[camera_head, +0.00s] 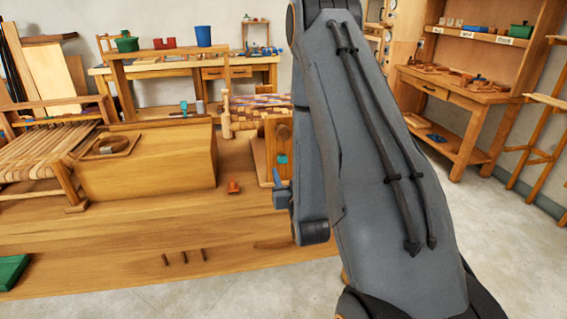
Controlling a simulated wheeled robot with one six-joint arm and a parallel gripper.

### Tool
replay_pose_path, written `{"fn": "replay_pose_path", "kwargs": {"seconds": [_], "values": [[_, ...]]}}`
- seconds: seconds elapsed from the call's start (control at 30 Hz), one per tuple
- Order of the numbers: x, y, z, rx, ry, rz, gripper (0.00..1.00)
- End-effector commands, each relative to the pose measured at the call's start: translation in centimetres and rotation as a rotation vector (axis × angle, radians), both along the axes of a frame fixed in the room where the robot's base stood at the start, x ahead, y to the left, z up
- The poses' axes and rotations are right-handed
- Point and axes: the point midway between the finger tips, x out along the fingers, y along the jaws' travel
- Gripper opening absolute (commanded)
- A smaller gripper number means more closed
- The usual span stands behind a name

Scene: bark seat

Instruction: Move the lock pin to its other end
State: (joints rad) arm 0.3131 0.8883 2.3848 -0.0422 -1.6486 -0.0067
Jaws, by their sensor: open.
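I cannot tell for sure which part is the lock pin. A wooden upright frame (262,150) stands on the workbench, left of my arm, with a round wooden knob (284,131) and a small teal piece (282,159) on it. My arm hides its right side. A small blue-grey part (281,197) shows beside my arm, in front of the frame; I cannot tell what it belongs to. My arm fills the right of centre, and I cannot make out my gripper's fingers.
The workbench (130,245) holds a woven seat frame (40,150), a wooden box (150,170), a small orange object (233,187), three short dark pegs (184,257) and a green tray (12,271). The bench's front is mostly clear. Shelved benches stand behind.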

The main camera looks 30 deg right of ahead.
Motion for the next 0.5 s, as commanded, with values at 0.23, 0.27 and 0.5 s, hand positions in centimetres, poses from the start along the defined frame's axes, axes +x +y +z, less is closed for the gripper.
{"fn": "replay_pose_path", "kwargs": {"seconds": [0.23,0.27,0.5], "values": [[0.6,-0.8,0.4,-0.015,-0.056,-0.01,0.45],[1.0,-0.9,0.5,-0.015,-0.056,-0.009,0.45],[4.6,-1.9,0.5,-0.014,-0.054,-0.009,0.45]]}}
